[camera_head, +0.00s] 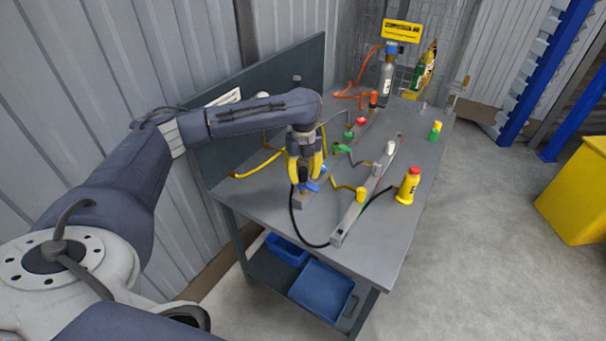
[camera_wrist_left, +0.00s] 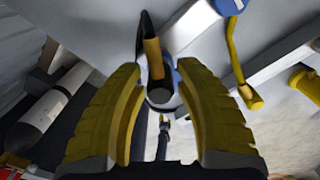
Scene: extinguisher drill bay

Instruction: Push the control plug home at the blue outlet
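My left gripper (camera_head: 305,176) has yellow fingers and points down at the near left of the bench. Its fingers stand apart on either side of a dark plug (camera_head: 303,174) with a black cable. In the left wrist view the plug (camera_wrist_left: 153,58) shows an orange-yellow body between the two fingertips (camera_wrist_left: 160,68), with visible space beside it. The blue outlet (camera_head: 313,186) is right at the plug's lower end; its blue part (camera_wrist_left: 168,68) also shows in the wrist view. How deep the plug sits is hidden. My right gripper is not in view.
A grey cylinder (camera_head: 386,80) stands at the back. The bench's near right corner (camera_head: 375,260) is clear.

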